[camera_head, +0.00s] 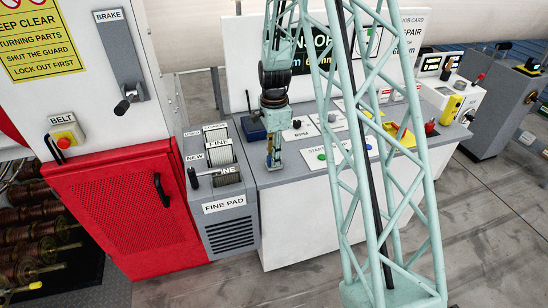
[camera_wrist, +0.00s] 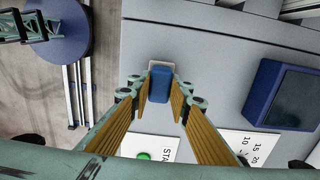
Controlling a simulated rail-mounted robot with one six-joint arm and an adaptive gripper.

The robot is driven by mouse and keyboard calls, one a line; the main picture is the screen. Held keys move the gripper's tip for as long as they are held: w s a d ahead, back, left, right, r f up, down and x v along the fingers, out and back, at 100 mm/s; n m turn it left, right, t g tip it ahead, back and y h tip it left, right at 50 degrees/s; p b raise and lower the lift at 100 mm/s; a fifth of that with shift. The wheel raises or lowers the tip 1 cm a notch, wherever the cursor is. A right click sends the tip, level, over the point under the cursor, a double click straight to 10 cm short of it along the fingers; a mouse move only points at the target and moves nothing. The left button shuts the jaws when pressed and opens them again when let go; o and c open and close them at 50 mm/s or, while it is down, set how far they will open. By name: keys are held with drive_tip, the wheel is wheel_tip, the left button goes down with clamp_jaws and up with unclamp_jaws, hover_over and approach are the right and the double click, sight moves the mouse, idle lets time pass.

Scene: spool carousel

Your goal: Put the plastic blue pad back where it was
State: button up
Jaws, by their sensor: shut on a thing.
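The blue pad (camera_wrist: 160,86) is a small rounded block in the middle of the wrist view. My gripper (camera_wrist: 159,92) is shut on it, with an ochre-lined finger on each side. A pale square edge (camera_wrist: 162,64) shows just beyond the pad; I cannot tell whether the pad touches it. In the head view my gripper (camera_head: 273,160) points down at the front left part of the grey counter (camera_head: 300,166), beside the START card (camera_head: 318,155). The pad is too small there to make out surely. I cannot tell whether it rests on the counter or hangs just above.
A dark blue box (camera_wrist: 285,95) stands right of the pad in the wrist view. Cards with buttons (camera_wrist: 160,147) lie nearby. The FINE PAD unit (camera_head: 226,207) with its lever stands left of the counter, beside a red cabinet (camera_head: 115,215). The counter around the pad is bare.

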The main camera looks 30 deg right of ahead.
drive_tip(key=shift+f, duration=0.15)
drive_tip(key=o, duration=0.8)
drive_tip(key=shift+r, duration=6.2)
